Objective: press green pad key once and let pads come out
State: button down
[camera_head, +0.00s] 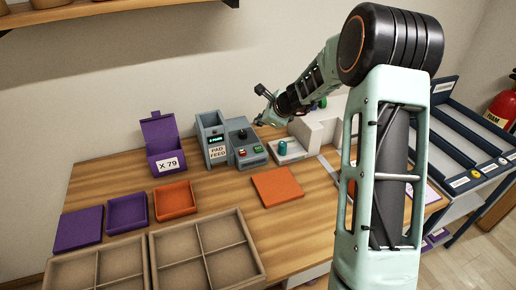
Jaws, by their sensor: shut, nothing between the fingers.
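A grey dispenser labelled "PAD FEED" (211,138) with a small lit display stands at the back of the wooden table. Joined to its right is a grey control box (250,157) with a black knob (242,134) and a small green key (257,149) on its sloped face. My gripper (260,123) is shut and empty, above and behind the right side of the control box, seemingly apart from the key; its exact height is hard to judge. No loose pads are clearly visible.
A pale block with a green knob (283,147) stands right of the control box. An open purple box marked "X 79" (164,150), purple and orange trays (175,200), and divided brown bins (207,250) are left. My arm hides the table's right side.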

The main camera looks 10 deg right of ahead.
aim_at(259, 149)
jog(key=shift+f+b, duration=4)
jog(key=shift+f, duration=0.4)
jog(key=shift+f, duration=0.1)
jog(key=shift+f+b, duration=0.3)
jog(key=shift+b, duration=0.2)
